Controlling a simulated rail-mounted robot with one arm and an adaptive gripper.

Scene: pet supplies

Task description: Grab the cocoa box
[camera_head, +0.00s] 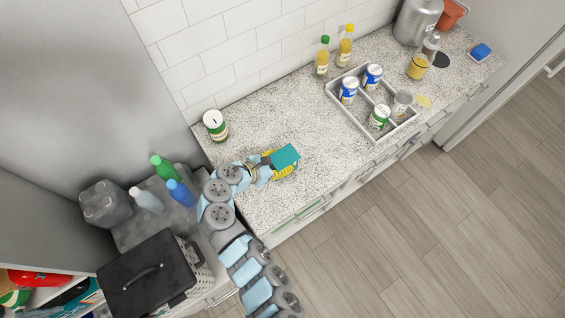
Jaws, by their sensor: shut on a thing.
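A small teal box (286,156), which I take to be the cocoa box, is over the left part of the speckled counter (250,207). Its lettering is too small to read. My gripper (279,163) is shut on it, with a yellow finger on either side. My arm reaches in from the lower left. I cannot tell whether the box touches the counter or is slightly above it.
A green-and-white can (215,126) stands by the wall. A divided tray (350,119) with several cans is to the right. Two bottles (322,57) (345,46) stand behind it. Coloured bottles and a black-lidded bin (150,275) are at left. The counter's front middle is clear.

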